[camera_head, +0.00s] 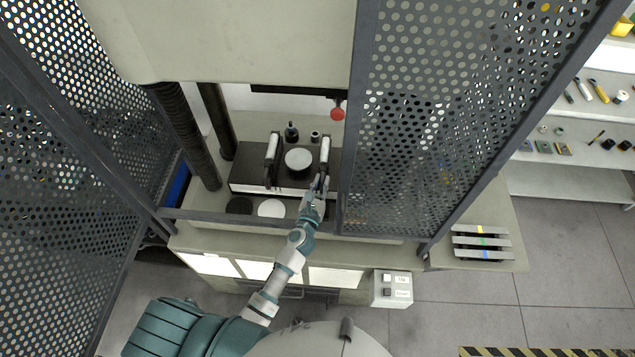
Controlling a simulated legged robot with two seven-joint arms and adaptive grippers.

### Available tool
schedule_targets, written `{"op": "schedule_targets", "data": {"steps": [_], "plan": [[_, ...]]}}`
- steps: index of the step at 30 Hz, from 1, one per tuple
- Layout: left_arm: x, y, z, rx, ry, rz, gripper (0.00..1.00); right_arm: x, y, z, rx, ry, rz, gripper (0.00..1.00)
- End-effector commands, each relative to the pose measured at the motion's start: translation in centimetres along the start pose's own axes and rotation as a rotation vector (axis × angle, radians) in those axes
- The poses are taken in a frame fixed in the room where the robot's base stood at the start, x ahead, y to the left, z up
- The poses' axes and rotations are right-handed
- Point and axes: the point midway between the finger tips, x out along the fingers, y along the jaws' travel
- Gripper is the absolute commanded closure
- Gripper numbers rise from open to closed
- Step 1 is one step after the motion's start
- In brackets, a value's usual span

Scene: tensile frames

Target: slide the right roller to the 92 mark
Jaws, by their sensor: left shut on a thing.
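The right roller (325,149) is a pale cylinder on a dark upright holder on the black machine bed (247,170). The matching left roller (271,148) stands across from it. My left gripper (320,183) reaches in from the front and is shut on the right roller's holder at its near end; the fingers partly hide it. A pale strip (248,189) runs along the bed's front edge, but no numbers or 92 mark can be read at this size. My right gripper is not in view.
A pale round disc (298,159) sits between the rollers. Perforated guard doors (430,120) stand open on both sides. A red knob (338,114) hangs above the bed. Black and white discs (271,208) lie in front. Metal strips (481,241) rest on the right side table.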

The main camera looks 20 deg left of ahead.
Motion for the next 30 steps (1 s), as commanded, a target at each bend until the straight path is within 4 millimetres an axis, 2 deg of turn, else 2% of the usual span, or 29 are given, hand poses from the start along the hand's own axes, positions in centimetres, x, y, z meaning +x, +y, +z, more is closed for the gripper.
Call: {"op": "schedule_targets", "data": {"steps": [1,2,3,4,12,16,30], "plan": [[-0.1,-0.2,-0.1,0.001,0.002,-0.006,1.00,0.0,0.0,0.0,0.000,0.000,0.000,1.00],[-0.1,-0.2,-0.1,0.001,0.002,-0.006,0.76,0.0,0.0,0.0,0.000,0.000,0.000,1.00],[-0.1,-0.2,-0.1,0.001,0.002,-0.006,0.66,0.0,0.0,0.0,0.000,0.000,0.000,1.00],[-0.1,-0.2,-0.1,0.001,0.002,-0.005,0.61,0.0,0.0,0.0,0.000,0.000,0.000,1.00],[-0.1,-0.1,-0.1,0.001,0.001,-0.003,0.61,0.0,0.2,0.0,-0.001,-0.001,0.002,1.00],[-0.8,-0.1,-0.2,0.001,0.002,-0.002,0.61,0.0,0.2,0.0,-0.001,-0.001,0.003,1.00],[-10.2,-0.2,-0.3,-0.002,0.004,-0.001,0.61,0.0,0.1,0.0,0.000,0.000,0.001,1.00]]}}
